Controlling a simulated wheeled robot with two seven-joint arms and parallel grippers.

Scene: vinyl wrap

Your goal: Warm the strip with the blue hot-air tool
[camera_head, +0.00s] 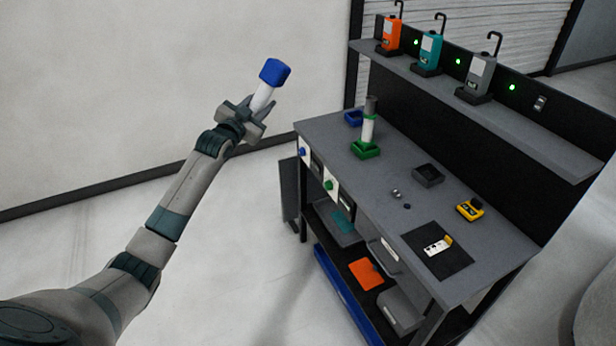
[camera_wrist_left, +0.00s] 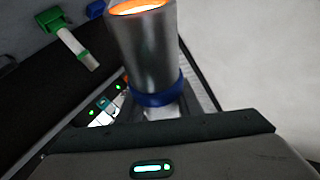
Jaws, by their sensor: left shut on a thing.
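My left gripper (camera_head: 250,117) is shut on the blue hot-air tool (camera_head: 265,90), held up in the air left of the workbench. The tool has a white body and a blue block at its upper end. In the left wrist view its metal nozzle (camera_wrist_left: 143,50) shows an orange glow at the mouth and a blue ring below. A small white and yellow piece, which looks like the strip (camera_head: 436,247), lies on a black mat (camera_head: 455,263) on the bench, well away from the tool. My right gripper is not in view.
A green hot-air tool (camera_head: 369,126) stands in a green holder (camera_head: 366,151). A blue holder (camera_head: 353,118) behind it looks empty. A dark square tray (camera_head: 428,175) and a yellow device (camera_head: 470,209) sit on the bench (camera_head: 330,133). Orange, teal and grey devices line the shelf (camera_head: 520,118).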

